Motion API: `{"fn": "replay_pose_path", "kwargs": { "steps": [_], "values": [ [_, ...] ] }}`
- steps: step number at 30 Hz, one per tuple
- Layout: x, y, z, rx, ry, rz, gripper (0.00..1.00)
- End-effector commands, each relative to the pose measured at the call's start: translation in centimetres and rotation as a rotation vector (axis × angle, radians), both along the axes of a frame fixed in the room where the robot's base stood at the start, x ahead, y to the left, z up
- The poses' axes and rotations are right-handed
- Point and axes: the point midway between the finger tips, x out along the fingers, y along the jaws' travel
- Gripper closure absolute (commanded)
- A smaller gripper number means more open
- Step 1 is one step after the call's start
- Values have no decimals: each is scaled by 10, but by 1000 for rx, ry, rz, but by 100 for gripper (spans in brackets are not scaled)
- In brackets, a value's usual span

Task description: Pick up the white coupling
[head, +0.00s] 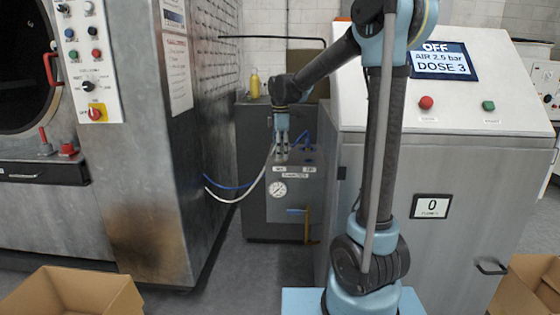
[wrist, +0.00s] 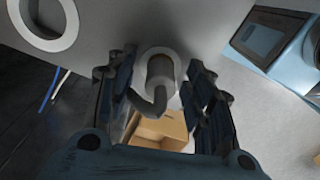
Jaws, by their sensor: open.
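My gripper (head: 281,153) points down at the top of the grey cabinet (head: 262,222), just above its labels and gauge. The wrist view shows my gripper (wrist: 159,72) open, with one dark finger on each side. Between the fingers is a fitting with a pale round collar (wrist: 177,57), a grey cylindrical body and a hooked grey end, which looks like the white coupling. I see a gap on both sides of it, and no contact is clear. In the head view my fingers mostly hide the coupling, and a white hose (head: 240,199) runs up to that spot.
A blue hose (head: 228,187) runs beside the white one, with a blue loop right of my gripper. A yellow bottle (head: 254,84) stands behind on the cabinet. The steel washer (head: 165,200) and the control console (head: 415,190) flank the cabinet closely. Cardboard boxes (head: 75,295) lie in front.

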Motion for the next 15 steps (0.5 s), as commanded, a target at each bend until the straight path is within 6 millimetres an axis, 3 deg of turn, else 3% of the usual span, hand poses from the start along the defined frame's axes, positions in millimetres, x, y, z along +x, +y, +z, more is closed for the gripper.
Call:
{"fn": "replay_pose_path", "kwargs": {
  "steps": [4, 11, 15],
  "values": [
    [0, 0, 0, 0, 0, 0, 52],
    [0, 1, 0, 0, 0, 1, 100],
    [0, 2, 0, 0, 0, 2, 100]
  ]
}}
